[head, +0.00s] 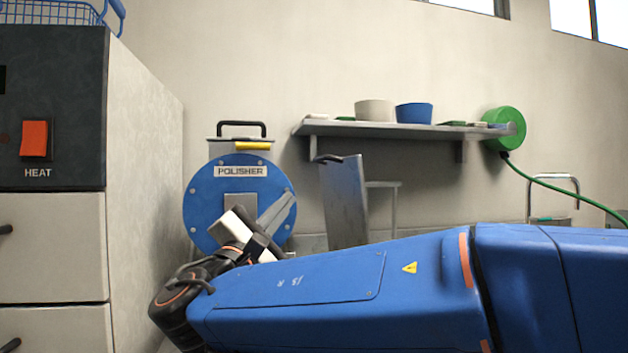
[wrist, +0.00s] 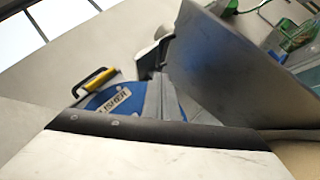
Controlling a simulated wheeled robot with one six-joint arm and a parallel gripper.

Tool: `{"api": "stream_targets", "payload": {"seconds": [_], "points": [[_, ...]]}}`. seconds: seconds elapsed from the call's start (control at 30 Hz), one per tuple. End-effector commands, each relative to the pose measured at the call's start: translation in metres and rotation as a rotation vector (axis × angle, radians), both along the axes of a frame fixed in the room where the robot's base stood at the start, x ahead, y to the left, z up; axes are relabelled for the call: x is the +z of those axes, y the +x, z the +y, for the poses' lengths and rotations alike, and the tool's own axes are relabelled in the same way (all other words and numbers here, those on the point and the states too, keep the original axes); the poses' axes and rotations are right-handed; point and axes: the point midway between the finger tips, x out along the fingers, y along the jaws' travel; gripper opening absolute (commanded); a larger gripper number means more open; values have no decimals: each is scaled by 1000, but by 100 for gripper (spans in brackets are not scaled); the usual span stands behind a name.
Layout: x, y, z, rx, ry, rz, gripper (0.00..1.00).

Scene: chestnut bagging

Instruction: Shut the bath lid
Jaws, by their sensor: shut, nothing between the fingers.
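The bath lid (head: 343,202) is a grey metal panel that stands raised and nearly upright, with a dark handle at its top edge. It also shows large in the wrist view (wrist: 235,75), at the upper right. The bath below it is hidden behind my blue arm in the head view. My gripper (head: 284,203) is left of the lid, in front of the blue polisher, with its grey fingers together and empty. In the head view a gap shows between the fingers and the lid.
The blue polisher (head: 199,215) stands left of the lid. A wall shelf (head: 390,129) with bowls is above and behind it. A green reel (head: 505,124) with a hose hangs at the right. A HEAT cabinet (head: 145,170) fills the left side.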

Motion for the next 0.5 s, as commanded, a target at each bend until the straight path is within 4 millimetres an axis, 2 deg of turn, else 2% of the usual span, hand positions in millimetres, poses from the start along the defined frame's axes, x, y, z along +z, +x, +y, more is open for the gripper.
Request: {"api": "stream_targets", "payload": {"seconds": [0.17, 0.5], "points": [[8, 15, -7, -3, 0, -1, 0], [36, 65, -26, -3, 1, 0, 0]]}}
